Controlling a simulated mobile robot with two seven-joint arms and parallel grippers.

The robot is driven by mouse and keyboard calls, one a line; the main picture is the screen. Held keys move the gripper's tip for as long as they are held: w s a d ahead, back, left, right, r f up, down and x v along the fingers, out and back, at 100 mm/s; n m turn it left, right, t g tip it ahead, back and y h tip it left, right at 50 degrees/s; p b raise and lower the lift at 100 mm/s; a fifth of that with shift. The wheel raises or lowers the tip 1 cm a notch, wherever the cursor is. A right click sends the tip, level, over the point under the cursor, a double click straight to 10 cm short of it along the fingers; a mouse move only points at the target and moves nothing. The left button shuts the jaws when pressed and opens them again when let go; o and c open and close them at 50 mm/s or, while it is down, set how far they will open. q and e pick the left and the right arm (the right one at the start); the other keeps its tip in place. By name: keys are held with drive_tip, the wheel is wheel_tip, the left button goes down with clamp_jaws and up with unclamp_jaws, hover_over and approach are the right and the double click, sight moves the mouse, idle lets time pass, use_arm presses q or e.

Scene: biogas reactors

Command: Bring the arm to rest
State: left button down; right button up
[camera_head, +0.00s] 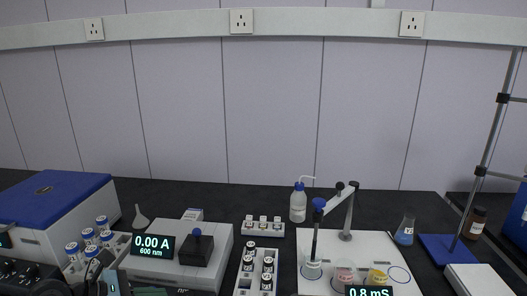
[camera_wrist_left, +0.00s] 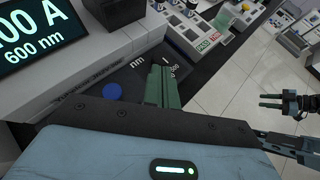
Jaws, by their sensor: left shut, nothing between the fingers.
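My left gripper (camera_wrist_left: 160,88) shows in the left wrist view with its green fingers together and nothing between them. It is beside the front panel of the spectrophotometer, whose display (camera_wrist_left: 38,32) reads 600 nm. In the head view, part of my left arm shows at the bottom left, in front of the spectrophotometer (camera_head: 188,262). My right gripper (camera_wrist_left: 272,100) shows at the right of the left wrist view, over the floor, with its two fingers apart and empty.
A blue-lidded box (camera_head: 55,200) and a rack of capped vials (camera_head: 88,243) stand at the left. A vial tray (camera_head: 257,272), wash bottle (camera_head: 298,203), probe stand (camera_head: 345,212), flask (camera_head: 404,231) and blue-based stand (camera_head: 447,249) stand to the right. Open floor (camera_wrist_left: 235,95) lies beside the bench.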

use_arm(q)
drive_tip(key=s+d+f+n+t+h, duration=0.25)
drive_tip(key=s+d+n+h, duration=0.2)
drive_tip(key=d+n, duration=0.4)
drive_tip(key=s+a+f+m+y+p, duration=0.1)
drive_tip(key=s+a+f+m+y, duration=0.1)
drive_tip(key=s+f+m+y, duration=0.4)
drive_tip(key=s+a+f+m+y+p, duration=0.1)
drive_tip(key=s+f+m+y, duration=0.5)
drive_tip(key=s+f+m, duration=1)
drive_tip(key=s+a+m+g, duration=0.1)
drive_tip(key=s+m, duration=0.5)
drive_tip(key=m, duration=0.7)
drive_tip(key=shift+s+f, duration=0.3)
drive_tip(key=shift+f, duration=0.1)
use_arm(e)
drive_tip(key=shift+t, duration=0.5)
drive_tip(key=r, duration=0.1)
drive_tip(key=w+r, duration=0.2)
drive_tip(key=shift+w+d+r, duration=0.2)
drive_tip(key=shift+w+r, duration=0.05)
drive_tip(key=shift+r, duration=0.15)
use_arm(q)
drive_tip(key=c, duration=2.2)
unclamp_jaws()
drive_tip(key=shift+a, duration=0.1)
